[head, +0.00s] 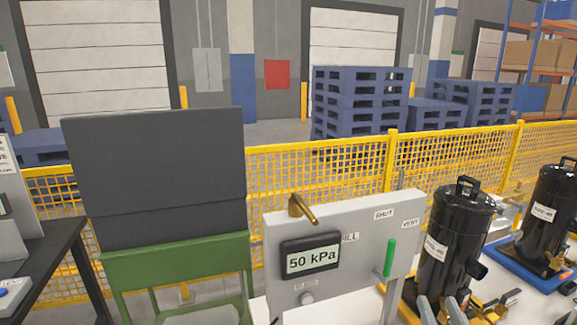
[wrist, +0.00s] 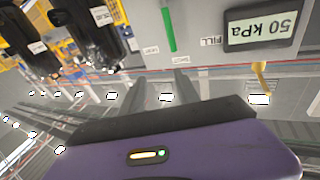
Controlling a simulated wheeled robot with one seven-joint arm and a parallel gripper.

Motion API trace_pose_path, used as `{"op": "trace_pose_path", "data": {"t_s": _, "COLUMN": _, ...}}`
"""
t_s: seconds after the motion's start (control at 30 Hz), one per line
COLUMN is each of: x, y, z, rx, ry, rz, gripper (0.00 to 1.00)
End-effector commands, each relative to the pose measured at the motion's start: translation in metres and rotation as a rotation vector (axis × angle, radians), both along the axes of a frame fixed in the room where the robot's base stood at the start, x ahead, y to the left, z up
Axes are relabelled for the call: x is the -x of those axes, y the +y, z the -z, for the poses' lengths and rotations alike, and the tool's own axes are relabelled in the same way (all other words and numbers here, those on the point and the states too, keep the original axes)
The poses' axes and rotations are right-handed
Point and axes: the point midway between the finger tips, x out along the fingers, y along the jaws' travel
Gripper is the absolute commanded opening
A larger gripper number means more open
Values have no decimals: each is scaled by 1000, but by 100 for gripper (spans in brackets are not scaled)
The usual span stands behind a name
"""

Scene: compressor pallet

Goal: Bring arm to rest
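My gripper (wrist: 158,88) shows in the wrist view as a purple body with a lit strip and two grey fingers standing apart, with nothing seen between them. In the head view, grey finger-like parts show at the bottom edge, in front of the compressors; the rest of the arm is out of view. The grey control panel (head: 345,262) has a display (head: 311,260) reading 50 kPa. Its green handle (head: 390,258) stands upright below the SHUT label. A brass lever (head: 302,209) is at the panel's top left. The wrist view shows the panel upside down.
Black compressors (head: 461,235) stand right of the panel, one on a blue pallet (head: 540,278). A green stand (head: 180,265) with a dark board (head: 155,165) is at the left, beside a dark table (head: 50,262). A yellow mesh fence (head: 320,180) runs behind, with blue pallets (head: 360,100) beyond.

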Motion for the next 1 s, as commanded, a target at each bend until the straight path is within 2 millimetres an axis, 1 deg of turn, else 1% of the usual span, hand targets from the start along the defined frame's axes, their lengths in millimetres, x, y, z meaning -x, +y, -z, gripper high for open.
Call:
{"op": "trace_pose_path", "data": {"t_s": 0.03, "x": 20, "y": 4, "z": 13, "rx": -1, "ry": 4, "rz": 4, "gripper": 38}}
{"op": "trace_pose_path", "data": {"t_s": 0.17, "x": 67, "y": 12, "z": 31, "rx": 3, "ry": -1, "rz": 12, "gripper": 38}}
{"op": "trace_pose_path", "data": {"t_s": 0.2, "x": 81, "y": 15, "z": 35, "rx": 5, "ry": -1, "rz": 13, "gripper": 38}}
{"op": "trace_pose_path", "data": {"t_s": 0.37, "x": 138, "y": 26, "z": 51, "rx": 11, "ry": 14, "rz": 8, "gripper": 38}}
{"op": "trace_pose_path", "data": {"t_s": 0.4, "x": 153, "y": 29, "z": 55, "rx": 14, "ry": 21, "rz": 5, "gripper": 38}}
{"op": "trace_pose_path", "data": {"t_s": 0.57, "x": 208, "y": 41, "z": 65, "rx": 21, "ry": 61, "rz": -11, "gripper": 38}}
{"op": "trace_pose_path", "data": {"t_s": 0.6, "x": 222, "y": 44, "z": 67, "rx": 23, "ry": 75, "rz": -16, "gripper": 38}}
{"op": "trace_pose_path", "data": {"t_s": 0.8, "x": 287, "y": 56, "z": 77, "rx": 34, "ry": 170, "rz": -44, "gripper": 38}}
{"op": "trace_pose_path", "data": {"t_s": 0.9, "x": 316, "y": 61, "z": 85, "rx": 40, "ry": 239, "rz": -60, "gripper": 38}}
{"op": "trace_pose_path", "data": {"t_s": 1.0, "x": 339, "y": 64, "z": 94, "rx": 39, "ry": 309, "rz": -72, "gripper": 38}}
